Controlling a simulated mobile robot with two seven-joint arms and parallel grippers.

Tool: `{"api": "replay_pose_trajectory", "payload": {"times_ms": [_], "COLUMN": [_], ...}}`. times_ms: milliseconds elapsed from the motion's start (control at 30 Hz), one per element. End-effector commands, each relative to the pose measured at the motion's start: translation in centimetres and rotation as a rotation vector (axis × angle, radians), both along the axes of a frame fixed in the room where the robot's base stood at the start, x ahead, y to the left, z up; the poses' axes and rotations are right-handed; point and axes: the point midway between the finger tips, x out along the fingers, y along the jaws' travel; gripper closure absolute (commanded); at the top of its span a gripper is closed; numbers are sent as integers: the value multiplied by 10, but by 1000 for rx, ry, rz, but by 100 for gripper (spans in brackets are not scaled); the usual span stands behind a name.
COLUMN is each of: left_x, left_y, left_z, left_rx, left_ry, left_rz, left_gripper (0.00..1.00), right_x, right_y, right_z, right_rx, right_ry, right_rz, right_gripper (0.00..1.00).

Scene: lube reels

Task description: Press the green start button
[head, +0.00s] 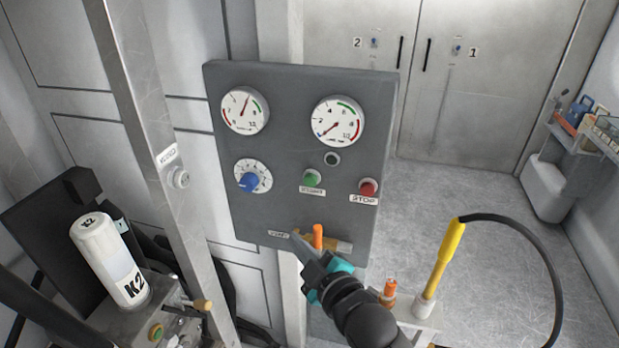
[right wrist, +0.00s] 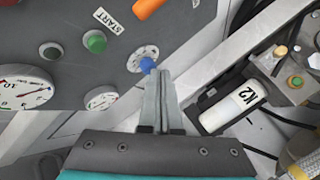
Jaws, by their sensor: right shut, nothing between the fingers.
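The green start button (head: 312,177) is on the grey control panel (head: 285,78), with its label just below it. It also shows in the right wrist view (right wrist: 95,41), beside the START label, up and left of my fingertips. My right gripper (head: 296,240) is shut and empty, in front of the lower panel, below the green button and beside an orange handle (head: 318,236). In the right wrist view its closed fingertips (right wrist: 158,74) appear close to the blue knob (right wrist: 147,64); whether they touch anything is unclear. My left gripper is not in view.
The red STOP button (head: 368,187) is right of the green one. Two gauges (head: 338,121) are above, and the blue knob (head: 249,181) is left. A yellow nozzle (head: 447,255) with a black hose stands right. A white K2 cylinder (head: 107,255) stands left.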

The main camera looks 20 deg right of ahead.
Motion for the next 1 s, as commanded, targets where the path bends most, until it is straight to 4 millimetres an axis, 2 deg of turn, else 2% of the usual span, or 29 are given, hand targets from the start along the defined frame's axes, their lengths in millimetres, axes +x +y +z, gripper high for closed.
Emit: {"api": "replay_pose_trajectory", "payload": {"times_ms": [33, 100, 233, 667, 1000], "left_x": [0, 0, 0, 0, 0], "left_y": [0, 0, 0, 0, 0], "left_z": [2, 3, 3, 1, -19], "left_rx": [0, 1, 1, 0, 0], "left_ry": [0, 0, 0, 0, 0], "left_rz": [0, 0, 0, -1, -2], "left_gripper": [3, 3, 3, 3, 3], "right_x": [0, 0, -1, 2, 37], "right_y": [1, 2, 3, 1, -23], "right_z": [20, 36, 50, 50, 48], "right_rx": [-10, -24, -35, -36, -37], "right_ry": [-38, -72, -101, -103, -106], "right_rz": [6, 12, 17, 18, 17], "right_gripper": [100, 100, 100, 100, 100]}}
